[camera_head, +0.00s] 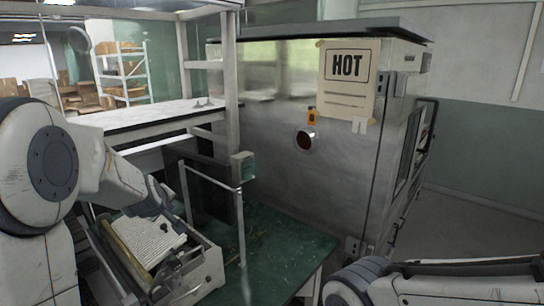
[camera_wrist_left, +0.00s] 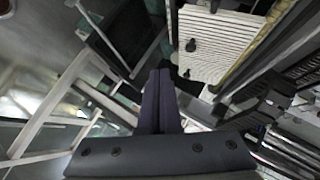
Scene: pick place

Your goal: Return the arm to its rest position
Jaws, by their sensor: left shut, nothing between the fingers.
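My left arm comes in from the left in the head view, and its dark left gripper (camera_head: 158,192) hangs above a machine with a white ribbed plate (camera_head: 150,238). In the left wrist view the two fingers (camera_wrist_left: 158,85) are pressed together with nothing between them. The ribbed plate (camera_wrist_left: 222,40) shows beyond them there, apart from the fingertips, with dark knobs on it. Part of my right arm (camera_head: 440,283) shows at the bottom right of the head view. Its gripper is out of view.
A large metal cabinet (camera_head: 270,130) with a HOT sign (camera_head: 347,68) stands behind the green table (camera_head: 290,250). A metal post (camera_head: 240,225) rises close to the machine's right side. A white shelf (camera_head: 140,118) lies behind my left arm. The table's right part is clear.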

